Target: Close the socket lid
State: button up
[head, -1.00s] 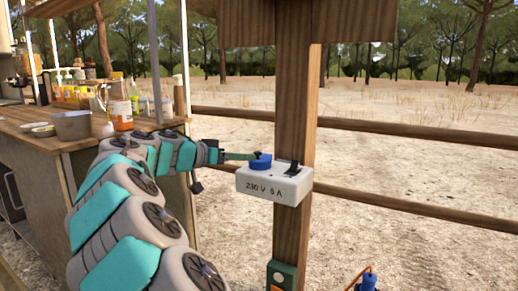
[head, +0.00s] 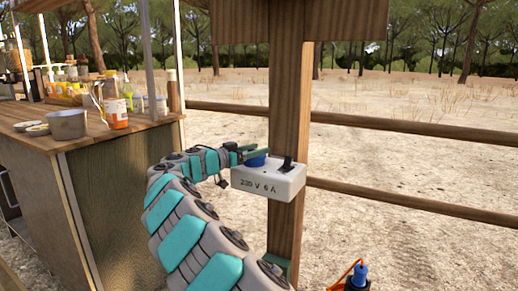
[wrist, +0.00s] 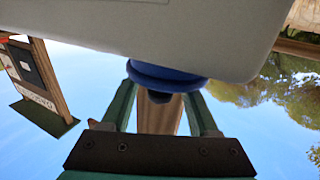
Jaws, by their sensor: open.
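A white socket box (head: 268,182) marked "230 V 6 A" is fixed to a wooden post. On its top left is a round blue socket part (head: 256,161), partly hidden by my gripper; I cannot tell whether its lid stands open. My gripper (head: 254,151) is at this blue part, above the box. In the wrist view the box (wrist: 150,25) fills the top, and the blue part (wrist: 165,78) with a dark knob (wrist: 159,97) lies between the tips of my open gripper (wrist: 161,88). I cannot tell whether the fingers touch it.
A black switch (head: 286,164) stands on the box's right side. The wooden post (head: 283,110) rises behind it. A counter (head: 110,150) with a metal pot (head: 67,124) and jars is at the left. A blue plug with an orange cable (head: 360,277) is at the lower right.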

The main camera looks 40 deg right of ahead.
jog(key=shift+d, duration=0.65)
grip_shut()
dwell(1.0)
